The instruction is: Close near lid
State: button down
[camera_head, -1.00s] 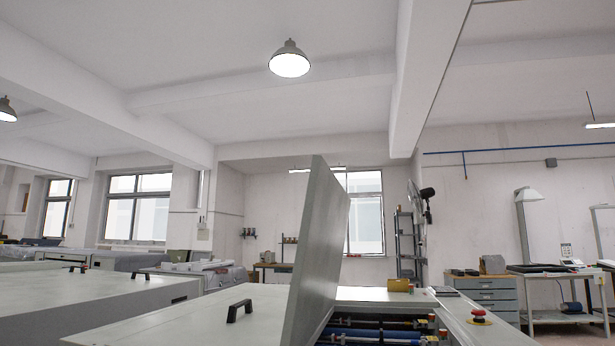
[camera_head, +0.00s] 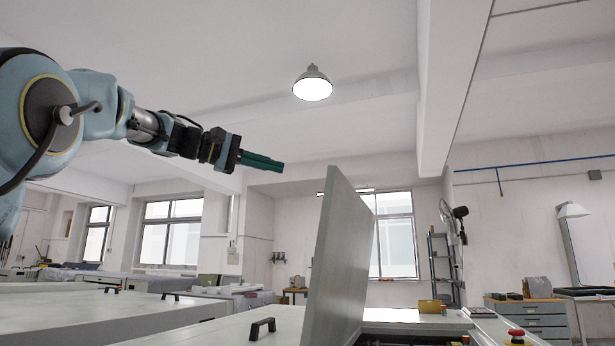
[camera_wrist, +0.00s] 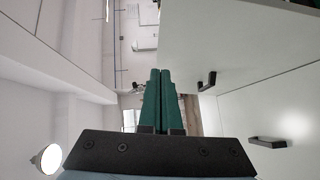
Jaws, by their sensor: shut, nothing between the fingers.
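The near lid (camera_head: 338,262) is a grey panel standing raised, tilted a little from upright, on the plate processor in the head view. My gripper (camera_head: 282,166) has green fingers, pressed together and empty. It points right, in the air to the upper left of the lid's top edge, with a visible gap in the picture. In the wrist view the shut fingers (camera_wrist: 160,80) point up the picture, beside a large pale panel (camera_wrist: 235,45) that looks like the lid. How far the fingers are from it in depth I cannot tell.
A flat closed cover with a black handle (camera_head: 262,328) lies left of the raised lid. A red emergency button (camera_head: 516,336) sits on the machine's right side. Other low machines (camera_head: 90,318) stand to the left. The air around my gripper is free.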

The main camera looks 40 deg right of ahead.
jog(key=s+p+x, duration=0.2)
jog(key=p+x, duration=0.1)
jog(key=x, duration=0.9)
jog(key=shift+s+a+f+p, duration=0.25)
jog(key=shift+s+a+p, duration=0.05)
jog(key=shift+s+p, duration=0.05)
